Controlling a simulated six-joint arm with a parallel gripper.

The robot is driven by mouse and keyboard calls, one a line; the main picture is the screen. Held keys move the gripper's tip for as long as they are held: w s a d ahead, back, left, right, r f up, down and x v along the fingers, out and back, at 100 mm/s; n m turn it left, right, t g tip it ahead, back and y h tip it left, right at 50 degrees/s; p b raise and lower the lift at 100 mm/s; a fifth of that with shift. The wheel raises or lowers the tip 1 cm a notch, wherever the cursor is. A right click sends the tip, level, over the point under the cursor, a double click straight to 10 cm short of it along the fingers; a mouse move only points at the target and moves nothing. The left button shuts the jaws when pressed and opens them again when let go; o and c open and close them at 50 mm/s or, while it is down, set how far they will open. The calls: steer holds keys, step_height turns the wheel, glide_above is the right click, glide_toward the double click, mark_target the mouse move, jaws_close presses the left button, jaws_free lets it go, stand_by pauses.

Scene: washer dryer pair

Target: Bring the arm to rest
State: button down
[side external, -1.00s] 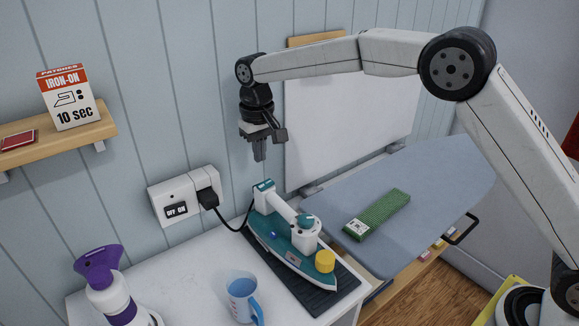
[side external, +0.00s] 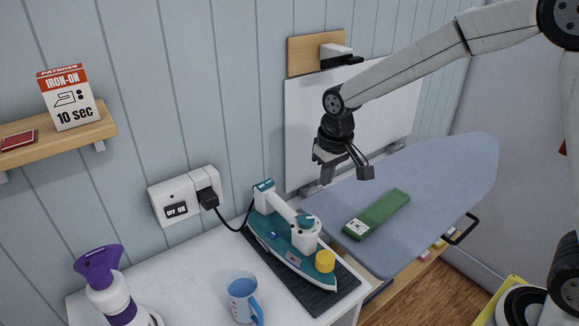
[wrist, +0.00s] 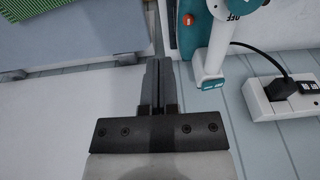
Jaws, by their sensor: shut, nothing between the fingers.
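My gripper (side external: 326,176) is shut and empty, pointing down in front of the white panel, above the left end of the ironing board (side external: 455,165). Its closed fingers also show in the wrist view (wrist: 153,75), touching nothing that I can see. The arm is bent and still raised above the work area. The teal and white iron (side external: 285,235) lies on a dark ribbed mat (side external: 335,292), to the left of and below the gripper. Part of the iron also shows in the wrist view (wrist: 213,45).
A green striped cloth (side external: 377,214) lies on the board. A black plug (side external: 207,198) sits in the wall socket. A wooden plate with a white fixture (side external: 336,50) is behind the arm.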

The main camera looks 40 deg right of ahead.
steer(key=s+d+f, duration=0.2)
steer(key=s, duration=0.6)
steer(key=s+d+f+t, duration=0.1)
steer(key=s+d+f, duration=0.1)
steer(key=s, duration=0.6)
steer(key=shift+d+f, duration=0.35)
steer(key=shift+d, duration=0.25)
